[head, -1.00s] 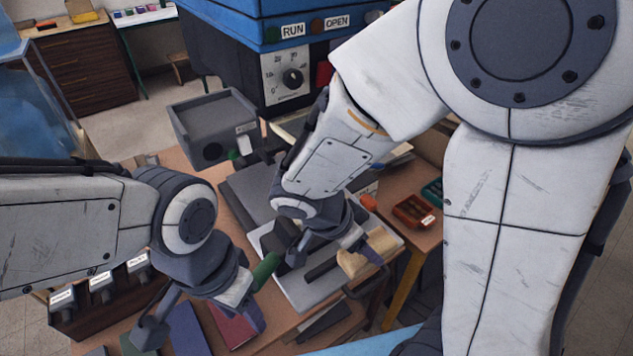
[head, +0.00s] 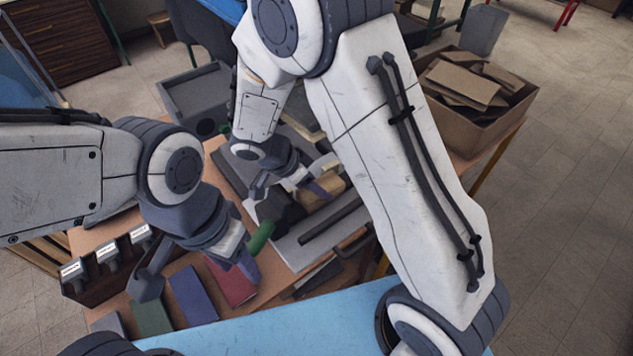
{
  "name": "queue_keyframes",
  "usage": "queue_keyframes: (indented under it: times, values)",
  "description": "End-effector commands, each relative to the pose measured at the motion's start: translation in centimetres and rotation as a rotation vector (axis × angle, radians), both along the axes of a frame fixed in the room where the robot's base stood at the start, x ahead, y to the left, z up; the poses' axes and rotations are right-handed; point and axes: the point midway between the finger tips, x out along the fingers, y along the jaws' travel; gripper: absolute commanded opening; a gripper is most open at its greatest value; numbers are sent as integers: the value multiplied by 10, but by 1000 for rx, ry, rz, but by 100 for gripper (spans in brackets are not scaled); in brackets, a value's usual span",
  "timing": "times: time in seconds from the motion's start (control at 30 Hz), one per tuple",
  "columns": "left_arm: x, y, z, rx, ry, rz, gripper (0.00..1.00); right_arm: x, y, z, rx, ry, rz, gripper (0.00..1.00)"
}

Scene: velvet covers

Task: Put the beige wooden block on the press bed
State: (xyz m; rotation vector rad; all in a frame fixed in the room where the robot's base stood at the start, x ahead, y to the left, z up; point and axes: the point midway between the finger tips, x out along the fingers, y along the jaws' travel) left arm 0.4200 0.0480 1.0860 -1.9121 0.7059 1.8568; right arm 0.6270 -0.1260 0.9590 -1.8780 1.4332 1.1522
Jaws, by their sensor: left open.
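The beige wooden block (head: 331,187) is partly hidden beside my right gripper (head: 288,194), just beyond its purple finger. That gripper's fingers look apart, with no block seen between them; I cannot tell whether it touches the block. A light grey plate with a dark bar, seemingly the press bed (head: 296,252), lies below and right of the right gripper. I cannot tell whether the block rests on it. My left gripper (head: 199,278) is open and empty above the coloured covers, left of the plate.
Red (head: 231,283), blue (head: 192,296) and green (head: 152,318) covers lie at the front. A green roll (head: 262,237) is beside the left gripper. Labelled tools (head: 108,257) stand in a dark rack at left. A cardboard box (head: 492,113) stands at back right.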

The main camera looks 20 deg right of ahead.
Motion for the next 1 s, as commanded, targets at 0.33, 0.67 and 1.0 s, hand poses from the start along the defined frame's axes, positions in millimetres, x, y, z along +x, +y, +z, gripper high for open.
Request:
queue_keyframes:
  times: [0.33,0.67,1.0]
  values:
    - [0,0,-5,0,0,0,50,0,0,-2,0,-1,-1,88]
    - [0,0,-2,0,0,0,50,0,0,0,0,0,0,100]
    - [0,0,-12,0,0,0,50,-4,29,45,4,-7,3,100]
